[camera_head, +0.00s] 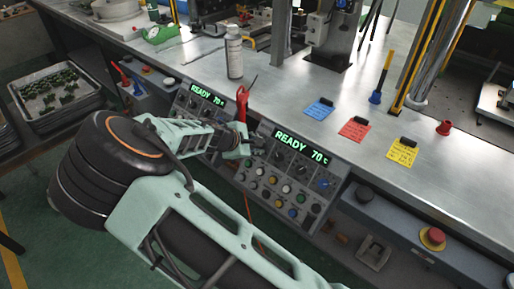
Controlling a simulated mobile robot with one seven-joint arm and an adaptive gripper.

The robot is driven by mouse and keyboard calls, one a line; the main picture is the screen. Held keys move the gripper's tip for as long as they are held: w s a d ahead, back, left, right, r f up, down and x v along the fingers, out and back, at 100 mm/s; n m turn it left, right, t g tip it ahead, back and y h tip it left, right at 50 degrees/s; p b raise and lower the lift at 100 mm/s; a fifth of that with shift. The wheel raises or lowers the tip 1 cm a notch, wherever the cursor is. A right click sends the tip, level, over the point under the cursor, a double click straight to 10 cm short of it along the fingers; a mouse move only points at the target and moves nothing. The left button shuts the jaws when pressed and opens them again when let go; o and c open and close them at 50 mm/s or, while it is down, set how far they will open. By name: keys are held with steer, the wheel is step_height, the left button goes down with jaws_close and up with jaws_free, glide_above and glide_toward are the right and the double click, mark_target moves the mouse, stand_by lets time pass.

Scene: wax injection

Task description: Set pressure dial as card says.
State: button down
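The control panel (338,172) on the bench front has a green display (302,146) reading "READY 70". Several dark dials sit below the display, with rows of coloured buttons under them. I cannot tell which dial sets pressure or read its setting. A second panel to the left has its own display (207,95), also "READY 70". My gripper (246,146) is in front of the gap between the displays, near the left dials. Its fingers are small and partly hidden; contact is unclear. A blue card (319,109), a red card (353,131) and a yellow card (401,154) lie on the bench; their writing is too small to read.
A red-handled tool (242,103) stands just behind my gripper. A red emergency button (432,237) is on the bench front at right. A tray of green parts (72,106) is at left.

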steer(key=m+b, duration=0.1)
steer(key=m, duration=0.2)
steer(key=shift+f+m+b, duration=0.15)
steer(key=shift+m+b, duration=0.15)
steer(key=shift+b, duration=0.1)
steer(key=shift+m+t+b, duration=0.4)
steer(key=shift+m+b, duration=0.45)
steer(key=shift+m, duration=1.05)
steer(key=c, duration=1.7)
jaws_free()
steer(key=v, duration=1.2)
